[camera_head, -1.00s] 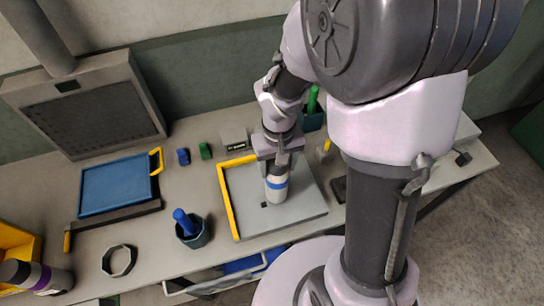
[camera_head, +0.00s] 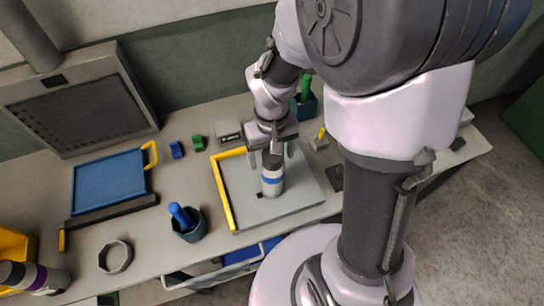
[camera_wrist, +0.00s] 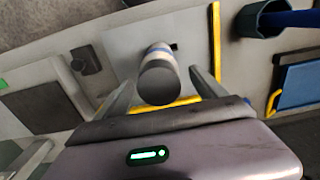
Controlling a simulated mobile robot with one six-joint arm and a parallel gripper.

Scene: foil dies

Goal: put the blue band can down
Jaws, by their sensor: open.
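The blue band can (camera_head: 272,177) stands upright on a light grey plate (camera_head: 300,192) with yellow edging on its left and back. The can is grey and white with a blue band and a dark top. My gripper (camera_head: 272,152) is open just above and behind the can in the head view. In the wrist view the can (camera_wrist: 158,75) lies between and beyond the two spread fingers of my gripper (camera_wrist: 158,95), with space on both sides.
A blue tray (camera_head: 108,180) lies at left, with a dark bar in front. A dark cup with a blue handle (camera_head: 190,228) stands left of the plate. A grey ring (camera_head: 115,257), a purple-banded can (camera_head: 38,278) and a yellow bin (camera_head: 14,244) are further left. A green-handled holder (camera_head: 304,103) stands behind.

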